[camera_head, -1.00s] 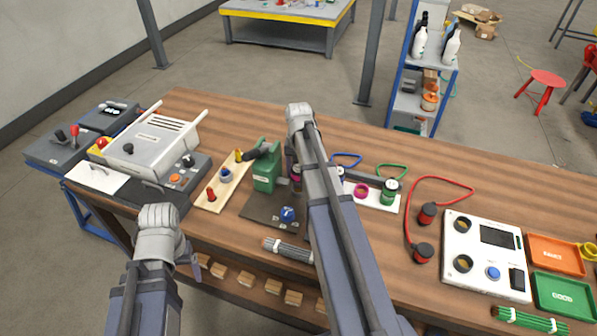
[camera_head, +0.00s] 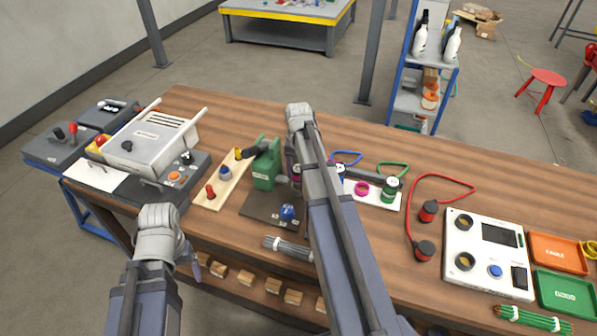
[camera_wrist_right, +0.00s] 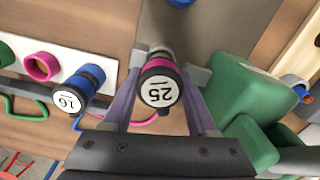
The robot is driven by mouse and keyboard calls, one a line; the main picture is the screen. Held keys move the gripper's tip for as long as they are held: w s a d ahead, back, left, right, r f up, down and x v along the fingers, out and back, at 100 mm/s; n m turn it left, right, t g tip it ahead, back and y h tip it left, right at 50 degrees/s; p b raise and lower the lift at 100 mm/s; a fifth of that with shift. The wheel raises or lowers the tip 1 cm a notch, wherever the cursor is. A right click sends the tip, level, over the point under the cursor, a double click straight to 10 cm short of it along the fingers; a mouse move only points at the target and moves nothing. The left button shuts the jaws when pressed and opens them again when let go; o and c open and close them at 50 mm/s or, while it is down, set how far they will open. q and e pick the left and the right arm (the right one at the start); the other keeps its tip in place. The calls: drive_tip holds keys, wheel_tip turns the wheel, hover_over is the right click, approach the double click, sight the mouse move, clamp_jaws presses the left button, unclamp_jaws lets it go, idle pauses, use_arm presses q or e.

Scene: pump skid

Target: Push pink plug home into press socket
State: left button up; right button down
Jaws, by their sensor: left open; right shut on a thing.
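In the right wrist view, my right gripper (camera_wrist_right: 158,105) is shut on the pink plug (camera_wrist_right: 160,68), a black cylinder with a pink band and a white end marked 25. Grey metal parts lie right beside the plug; how deep it sits in the socket is hidden. The green press (camera_wrist_right: 240,110) is just to the right, and also shows in the head view (camera_head: 266,172) with its black handle on a dark base plate (camera_head: 260,208). My right forearm covers most of that gripper in the head view. My left gripper (camera_head: 196,268) is open and empty at the table's front edge.
A white rack (camera_head: 373,200) with a pink ring, a green plug and a blue plug (camera_wrist_right: 82,86) lies right of the press. A wooden strip (camera_head: 212,196) with small coloured pegs is left. A blue knob (camera_head: 288,212) sits on the base plate. A cable bundle (camera_head: 285,247) lies in front.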

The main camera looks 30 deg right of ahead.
drive_tip(key=shift+f+b, duration=1.1)
drive_tip(key=shift+f, duration=0.05)
drive_tip(key=shift+c, duration=0.6)
unclamp_jaws()
drive_tip(key=shift+r, duration=0.1)
wheel_tip(320, 180, up, 8)
drive_tip(key=p, duration=0.8)
drive_tip(key=shift+f, duration=0.3)
